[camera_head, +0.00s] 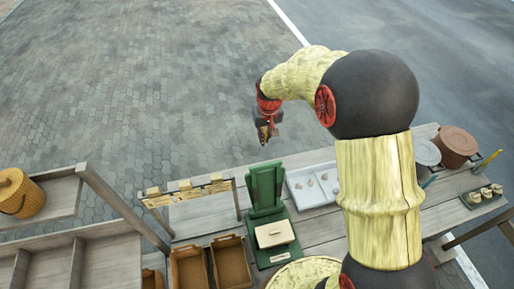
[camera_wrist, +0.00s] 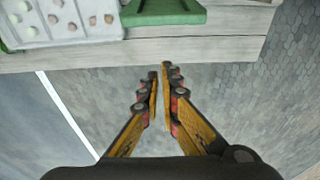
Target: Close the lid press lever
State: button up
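The green press (camera_head: 264,190) stands on the workbench, with an upright green part at its back and a flat green base in front. A cream block (camera_head: 275,233) sits on that base. Which part is the lever is not clear. My gripper (camera_head: 266,132) hangs in the air beyond the press and the bench's far edge, apart from both. In the wrist view, my gripper's fingers (camera_wrist: 160,78) are close together with a thin gap and nothing between them. A green piece (camera_wrist: 165,11), likely part of the press, shows at the top, beyond the fingertips.
A white compartment tray (camera_head: 311,184) with small pieces lies right of the press. Brown bins (camera_head: 231,262) and a wooden rack (camera_head: 187,190) are to the left. Round containers (camera_head: 456,146) stand at the right end. Open paving lies beyond the bench.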

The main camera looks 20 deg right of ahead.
jog(key=f, duration=0.2)
jog(key=w+f+p, duration=0.1)
jog(key=f, duration=0.5)
jog(key=shift+w+f, duration=0.25)
grip_shut()
jog(key=s+p, duration=0.1)
jog(key=s, duration=0.2)
jog(key=shift+s+p, duration=0.3)
jog(key=shift+s, duration=0.05)
jog(key=shift+s, duration=0.1)
jog(key=shift+b, duration=0.3)
